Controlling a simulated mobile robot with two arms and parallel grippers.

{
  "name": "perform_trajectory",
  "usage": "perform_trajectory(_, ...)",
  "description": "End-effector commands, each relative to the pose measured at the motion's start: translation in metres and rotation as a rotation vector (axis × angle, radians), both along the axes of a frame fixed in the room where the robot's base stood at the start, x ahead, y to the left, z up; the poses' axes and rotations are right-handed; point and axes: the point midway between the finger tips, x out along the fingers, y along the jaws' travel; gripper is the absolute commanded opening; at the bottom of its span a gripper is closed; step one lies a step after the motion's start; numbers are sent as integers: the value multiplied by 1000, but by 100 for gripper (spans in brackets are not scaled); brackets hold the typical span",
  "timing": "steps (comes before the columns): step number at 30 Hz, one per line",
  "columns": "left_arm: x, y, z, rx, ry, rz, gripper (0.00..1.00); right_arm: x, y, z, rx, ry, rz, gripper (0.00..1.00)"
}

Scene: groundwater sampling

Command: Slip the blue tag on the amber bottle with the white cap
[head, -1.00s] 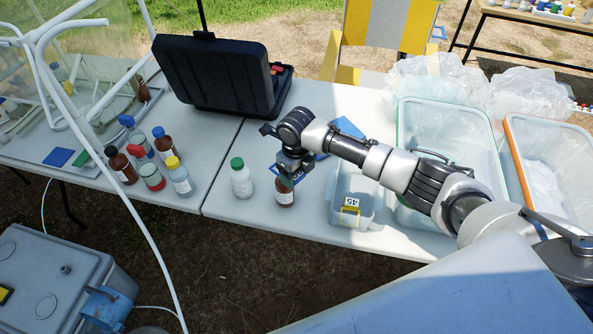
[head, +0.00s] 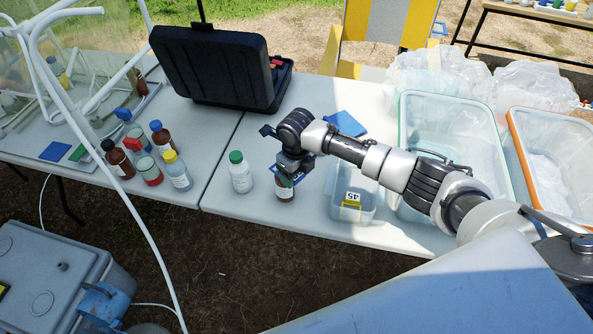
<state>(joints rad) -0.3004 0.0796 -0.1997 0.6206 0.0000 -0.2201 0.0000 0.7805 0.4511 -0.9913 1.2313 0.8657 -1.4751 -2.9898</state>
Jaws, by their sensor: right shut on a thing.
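My right gripper (head: 290,172) points down over a small amber bottle (head: 285,193) with a white label near the front edge of the table. It is shut on the blue tag (head: 302,170), of which only blue edges show beside the fingers. The tag is at the bottle's top; I cannot tell whether it is around the neck or just above it. The gripper hides the bottle's cap, so its colour cannot be told. My left gripper is not in view.
A white bottle with a green cap (head: 240,173) stands just left of the amber one. A clear tub (head: 352,203) marked 45 stands to the right. Several capped bottles (head: 118,158) stand farther left. A blue square (head: 345,124) and a black case (head: 215,70) lie behind.

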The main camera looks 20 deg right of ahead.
Motion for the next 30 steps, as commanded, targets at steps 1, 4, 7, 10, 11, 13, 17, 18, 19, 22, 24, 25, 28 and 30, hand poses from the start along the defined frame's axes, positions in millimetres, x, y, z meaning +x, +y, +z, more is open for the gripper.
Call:
perform_trajectory(1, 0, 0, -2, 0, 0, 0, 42, 0, 0, -3, 0, 0, 0, 52)
perform_trajectory(4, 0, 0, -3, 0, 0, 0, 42, 0, 0, -4, 0, 0, 0, 52)
perform_trajectory(7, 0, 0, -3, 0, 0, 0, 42, 0, 0, -4, 0, 0, 0, 52)
perform_trajectory(10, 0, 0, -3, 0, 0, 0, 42, 0, 0, -4, 0, 0, 0, 52)
perform_trajectory(11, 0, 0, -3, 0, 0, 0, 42, 0, 0, -4, 0, 0, 0, 52)
perform_trajectory(13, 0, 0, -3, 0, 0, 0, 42, 0, 0, -4, 0, 0, 0, 73)
perform_trajectory(17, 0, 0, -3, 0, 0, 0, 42, 0, 0, -4, 0, 0, 0, 93)
perform_trajectory(18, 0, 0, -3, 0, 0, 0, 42, 0, 0, -4, 0, 0, 0, 95)
perform_trajectory(19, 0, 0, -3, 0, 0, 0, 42, 0, 0, -4, 0, 0, 0, 95)
perform_trajectory(22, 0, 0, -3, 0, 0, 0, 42, 0, 0, -4, 0, 0, 0, 95)
perform_trajectory(24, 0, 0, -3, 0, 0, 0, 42, 0, 0, -4, 0, 0, 0, 95)
perform_trajectory(25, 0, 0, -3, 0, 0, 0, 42, 0, 0, -3, 0, 0, 0, 95)
perform_trajectory(28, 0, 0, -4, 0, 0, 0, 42, 1, 0, 2, 1, -2, 0, 95)
perform_trajectory(30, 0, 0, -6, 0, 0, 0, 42, 1, 0, 10, 1, -4, 0, 95)
